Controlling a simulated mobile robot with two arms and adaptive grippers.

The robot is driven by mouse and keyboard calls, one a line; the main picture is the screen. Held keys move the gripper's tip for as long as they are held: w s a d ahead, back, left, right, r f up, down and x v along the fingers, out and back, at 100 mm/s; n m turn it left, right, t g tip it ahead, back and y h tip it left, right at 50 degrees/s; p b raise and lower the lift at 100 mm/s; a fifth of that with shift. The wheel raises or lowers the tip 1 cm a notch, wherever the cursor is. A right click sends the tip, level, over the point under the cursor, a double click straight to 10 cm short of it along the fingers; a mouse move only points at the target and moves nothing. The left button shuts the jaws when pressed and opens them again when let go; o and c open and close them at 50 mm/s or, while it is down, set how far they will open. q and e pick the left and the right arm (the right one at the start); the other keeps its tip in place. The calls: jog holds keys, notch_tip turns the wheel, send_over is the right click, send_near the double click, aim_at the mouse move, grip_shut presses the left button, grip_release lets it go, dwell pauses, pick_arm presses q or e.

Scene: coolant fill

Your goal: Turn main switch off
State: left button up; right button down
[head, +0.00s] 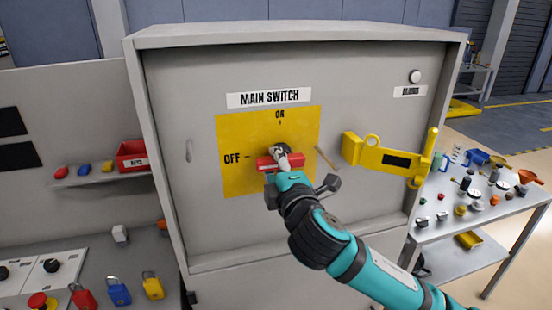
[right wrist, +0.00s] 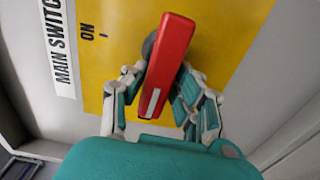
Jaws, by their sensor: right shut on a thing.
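The main switch's red handle (head: 268,163) sits on a yellow plate (head: 240,130) on the grey cabinet front, under the MAIN SWITCH label (head: 269,97). ON is marked at the plate's top and OFF at its left. The handle lies nearly horizontal, roughly level with OFF. In the right wrist view the red handle (right wrist: 168,60) shows a white stripe at its lower end, which is the OFF side. My right gripper (head: 283,166) is shut on the handle, its fingers (right wrist: 160,90) on both sides. It partly hides the switch hub. My left gripper is not in view.
A yellow hasp-like bracket (head: 388,160) sticks out at the cabinet's right. A round white button (head: 415,77) is at the upper right. A cluttered side table (head: 490,225) stands right. Coloured padlocks (head: 118,291) and a red bin (head: 133,156) are at left.

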jog(key=shift+d+r+n, duration=0.1)
jog(key=shift+r+n, duration=0.2)
jog(key=shift+r, duration=0.2)
jog(key=c, duration=1.2)
grip_release()
jog(key=shift+o, duration=0.6)
jog(key=shift+f, duration=0.25)
jog(key=v, duration=1.2)
